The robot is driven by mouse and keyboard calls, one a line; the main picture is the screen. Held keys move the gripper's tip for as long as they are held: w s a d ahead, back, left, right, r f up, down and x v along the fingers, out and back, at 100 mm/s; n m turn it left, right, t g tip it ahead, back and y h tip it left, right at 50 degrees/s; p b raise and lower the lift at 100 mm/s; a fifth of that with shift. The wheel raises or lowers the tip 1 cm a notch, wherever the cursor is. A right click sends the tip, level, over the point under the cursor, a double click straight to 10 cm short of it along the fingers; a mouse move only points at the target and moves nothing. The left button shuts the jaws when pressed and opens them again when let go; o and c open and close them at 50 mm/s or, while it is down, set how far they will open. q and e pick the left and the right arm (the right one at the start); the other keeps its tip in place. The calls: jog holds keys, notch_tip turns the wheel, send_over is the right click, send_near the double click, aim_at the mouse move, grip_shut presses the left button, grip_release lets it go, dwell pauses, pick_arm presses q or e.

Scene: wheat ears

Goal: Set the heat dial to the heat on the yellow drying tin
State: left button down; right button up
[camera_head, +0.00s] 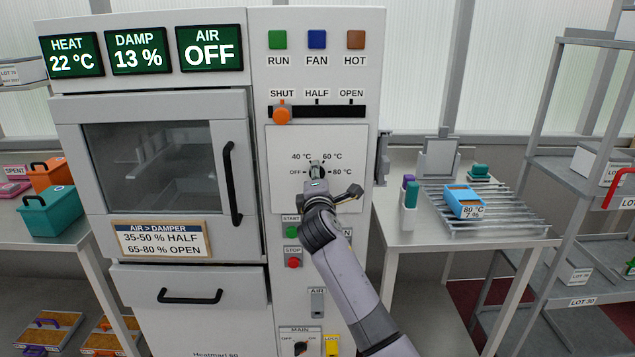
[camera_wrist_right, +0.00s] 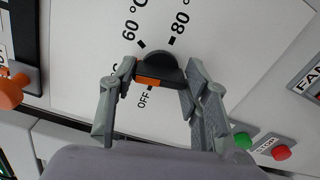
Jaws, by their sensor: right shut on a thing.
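The heat dial (camera_wrist_right: 160,68) is a dark round knob with an orange mark on the drying cabinet's white panel. Its printed marks are OFF, 40, 60 and 80 °C. In the right wrist view the orange mark faces OFF. My right gripper (camera_head: 316,168) is shut on the dial, one finger on each side; in the head view it mostly hides the knob. I see no yellow drying tin. A blue tin (camera_head: 464,199) labelled 80 °C, 7 % stands on the wire rack at the right. My left gripper is not in view.
The displays (camera_head: 142,48) read HEAT 22 °C, DAMP 13 %, AIR OFF. The orange damper slider (camera_head: 282,114) is at SHUT above the dial. Green START (camera_head: 292,231) and red STOP (camera_head: 293,263) buttons sit below, close to my right arm. A side table (camera_head: 400,235) stands right of the cabinet.

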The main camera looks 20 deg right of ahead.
jog(key=shift+f+m+b, duration=0.15)
jog(key=shift+m+b, duration=1)
jog(key=shift+m, duration=2.65)
jog(key=o, duration=1.2)
jog(key=shift+c, duration=0.2)
jog(key=shift+s, duration=0.1)
jog(key=v, duration=1.2)
